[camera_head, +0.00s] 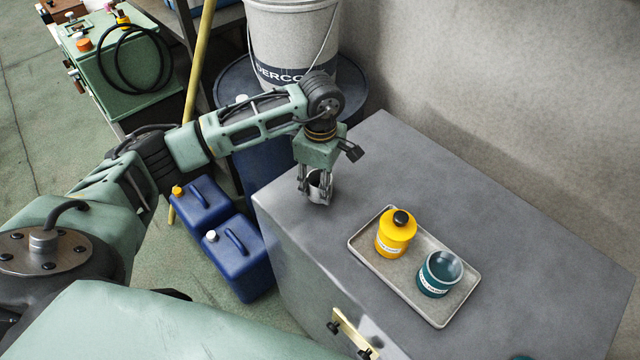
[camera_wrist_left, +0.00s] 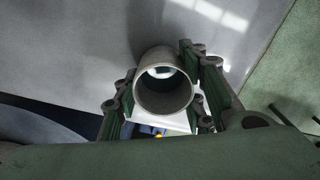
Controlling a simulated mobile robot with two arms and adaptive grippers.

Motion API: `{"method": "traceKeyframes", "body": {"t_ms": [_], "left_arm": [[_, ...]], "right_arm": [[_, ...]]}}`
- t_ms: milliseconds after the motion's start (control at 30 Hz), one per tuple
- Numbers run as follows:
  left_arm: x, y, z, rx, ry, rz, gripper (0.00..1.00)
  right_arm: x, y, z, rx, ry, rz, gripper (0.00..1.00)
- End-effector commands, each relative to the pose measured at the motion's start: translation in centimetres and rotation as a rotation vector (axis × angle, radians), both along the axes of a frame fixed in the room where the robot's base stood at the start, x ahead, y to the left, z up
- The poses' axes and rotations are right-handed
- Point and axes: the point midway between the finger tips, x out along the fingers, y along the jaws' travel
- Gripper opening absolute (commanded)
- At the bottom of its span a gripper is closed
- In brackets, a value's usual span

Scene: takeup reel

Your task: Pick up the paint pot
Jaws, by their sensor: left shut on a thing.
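My left gripper (camera_head: 316,192) is shut on a small grey round pot (camera_head: 320,184) near the far left corner of the grey cabinet top. In the left wrist view the pot (camera_wrist_left: 164,97) is open-mouthed and sits between the fingers of the gripper (camera_wrist_left: 162,105). I cannot tell whether its base touches the cabinet top. A yellow pot (camera_head: 393,240) with a black knob and an open teal pot (camera_head: 434,281) stand upright on a tray, apart from the gripper. Which of these the task calls the paint pot is unclear. My right gripper is out of view.
The tray (camera_head: 372,265) lies on the cabinet top (camera_head: 480,200), with free surface around it. A white bucket (camera_head: 290,40) stands on a blue drum (camera_head: 235,85) behind my left arm. Blue canisters (camera_head: 240,262) stand on the floor to the left. A wall borders the back.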

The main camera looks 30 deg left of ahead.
Motion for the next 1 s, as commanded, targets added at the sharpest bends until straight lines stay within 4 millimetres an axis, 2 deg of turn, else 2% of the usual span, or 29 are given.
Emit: {"method": "traceKeyframes", "body": {"t_ms": [133,233,400,633,800,1000], "left_arm": [[0.1,0.0,1.4,0.0,-0.007,-0.002,0.12],[0.2,0.1,3.3,0.001,-0.009,-0.001,0.12],[-0.9,-3.8,5.4,-0.002,-0.006,-0.009,0.12],[-2.1,-8.0,8.2,-0.001,-0.005,-0.005,0.12],[-2.7,-10.0,9.7,0.0,-0.003,-0.003,0.12],[-3.1,-11.1,10.4,0.001,-0.001,-0.001,0.12]], "right_arm": [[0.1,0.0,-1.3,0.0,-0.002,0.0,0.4],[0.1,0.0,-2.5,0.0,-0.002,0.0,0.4],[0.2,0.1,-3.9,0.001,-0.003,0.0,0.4],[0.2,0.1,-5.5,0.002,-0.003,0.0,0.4],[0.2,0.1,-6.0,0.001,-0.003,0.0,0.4],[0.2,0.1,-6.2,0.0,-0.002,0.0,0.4]]}}
